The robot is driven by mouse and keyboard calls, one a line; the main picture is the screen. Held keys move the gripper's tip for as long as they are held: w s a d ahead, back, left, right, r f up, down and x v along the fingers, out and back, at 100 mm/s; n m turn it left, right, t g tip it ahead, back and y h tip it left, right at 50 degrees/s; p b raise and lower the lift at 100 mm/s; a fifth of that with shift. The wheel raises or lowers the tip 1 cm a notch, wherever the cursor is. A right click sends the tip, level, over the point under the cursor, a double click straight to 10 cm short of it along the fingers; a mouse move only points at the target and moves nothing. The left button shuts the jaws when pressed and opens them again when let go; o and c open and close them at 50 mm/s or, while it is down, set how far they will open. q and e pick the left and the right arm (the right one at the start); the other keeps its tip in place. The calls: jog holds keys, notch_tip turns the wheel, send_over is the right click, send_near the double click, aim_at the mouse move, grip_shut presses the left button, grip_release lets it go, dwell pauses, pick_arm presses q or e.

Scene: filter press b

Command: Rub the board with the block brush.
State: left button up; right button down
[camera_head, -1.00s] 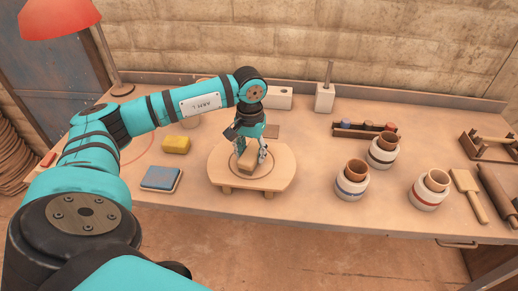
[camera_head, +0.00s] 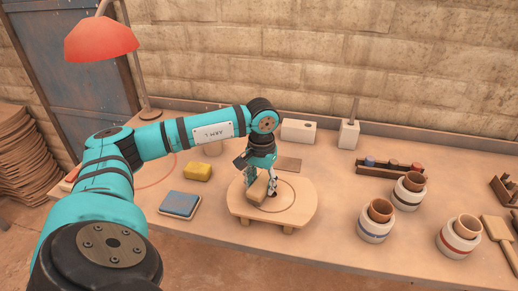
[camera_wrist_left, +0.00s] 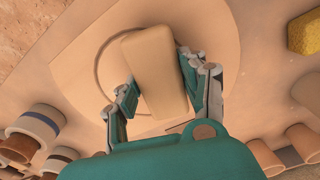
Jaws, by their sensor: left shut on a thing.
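The block brush (camera_head: 257,190) is a tan wooden block held between the fingers of my left gripper (camera_head: 259,184). In the left wrist view the brush (camera_wrist_left: 154,72) sits between both fingers of the left gripper (camera_wrist_left: 160,88). The brush is over the left part of the board. Its underside is hidden, so I cannot tell whether it touches. The board (camera_wrist_left: 82,80) fills the middle of the left wrist view. My right gripper is not in view.
A blue-topped block (camera_head: 180,204) and a yellow sponge (camera_head: 198,172) lie left of the board. Banded jars with brown cups (camera_head: 374,228) stand to the right. A rack (camera_head: 390,168) and a white block (camera_head: 298,130) are behind. A red lamp (camera_head: 101,40) stands at left.

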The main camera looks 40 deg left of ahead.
pick_arm(q)
jog(key=shift+w+d+r, duration=0.1)
jog(key=shift+w+d, duration=0.5)
jog(key=shift+d, duration=0.35)
jog(key=shift+w+d+f, duration=0.1)
jog(key=shift+w+d, duration=0.5)
jog(key=shift+d, duration=0.35)
jog(key=shift+w+d+r, duration=0.1)
jog(key=shift+w+d, duration=0.5)
jog(key=shift+d, duration=0.35)
jog(key=shift+w+d, duration=0.45)
jog(key=shift+d, duration=0.35)
jog(key=shift+w+d, duration=0.45)
jog(key=shift+d, duration=0.3)
notch_tip(320, 180, up, 6)
jog(key=p, duration=0.3)
notch_tip(320, 180, up, 3)
jog(key=shift+f+p, duration=0.1)
jog(key=shift+p, duration=0.8)
